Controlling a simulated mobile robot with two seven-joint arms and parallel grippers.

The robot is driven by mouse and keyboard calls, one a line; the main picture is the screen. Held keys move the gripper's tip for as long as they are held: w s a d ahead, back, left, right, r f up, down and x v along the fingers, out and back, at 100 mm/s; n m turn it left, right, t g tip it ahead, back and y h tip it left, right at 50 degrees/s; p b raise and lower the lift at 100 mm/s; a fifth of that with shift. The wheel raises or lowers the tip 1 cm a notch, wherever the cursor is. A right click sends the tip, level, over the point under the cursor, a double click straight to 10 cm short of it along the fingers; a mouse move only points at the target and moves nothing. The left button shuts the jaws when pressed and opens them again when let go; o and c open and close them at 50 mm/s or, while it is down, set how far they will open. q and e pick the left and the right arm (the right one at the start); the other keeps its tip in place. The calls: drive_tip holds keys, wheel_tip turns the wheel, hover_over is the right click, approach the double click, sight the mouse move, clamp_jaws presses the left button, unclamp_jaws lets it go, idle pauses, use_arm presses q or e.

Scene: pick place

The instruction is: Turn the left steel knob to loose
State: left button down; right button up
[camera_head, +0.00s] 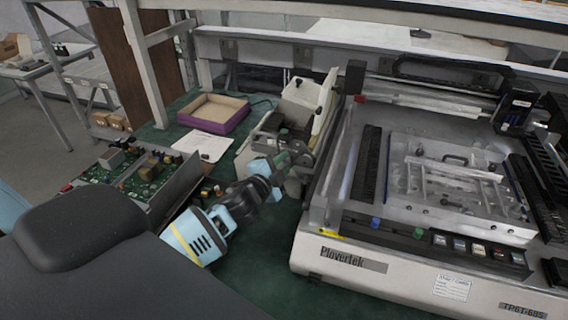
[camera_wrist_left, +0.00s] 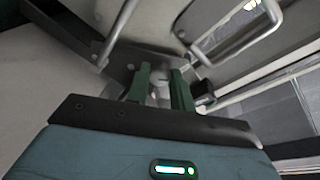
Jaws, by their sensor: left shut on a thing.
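My left arm comes in from the lower left, and my left gripper (camera_head: 284,160) is at the front of a small grey device (camera_head: 262,135) with a raised pale lid. In the left wrist view its two green fingers (camera_wrist_left: 160,88) are shut on a small round steel knob (camera_wrist_left: 160,78) that shows between them, in front of a dark metal plate. The fingers hide much of the knob, so I cannot tell how far it is turned. In the head view I cannot make the knob out behind the gripper. My right gripper is not in view.
A large white Plovertek machine (camera_head: 345,262) stands close to the right of the gripper. An open circuit-board unit (camera_head: 135,172) lies at the left. A purple-edged tray (camera_head: 212,122) and a paper sheet (camera_head: 203,145) lie behind. The green bench (camera_head: 255,255) is clear in front.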

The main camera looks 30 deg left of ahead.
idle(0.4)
use_arm(q)
drive_tip(key=c, duration=1.2)
unclamp_jaws()
drive_tip(key=shift+c, duration=0.2)
drive_tip(key=s, duration=0.7)
drive_tip(key=shift+s+d+r, duration=0.15)
drive_tip(key=shift+s+r, duration=0.2)
drive_tip(key=shift+s, duration=0.05)
drive_tip(key=shift+f, duration=0.1)
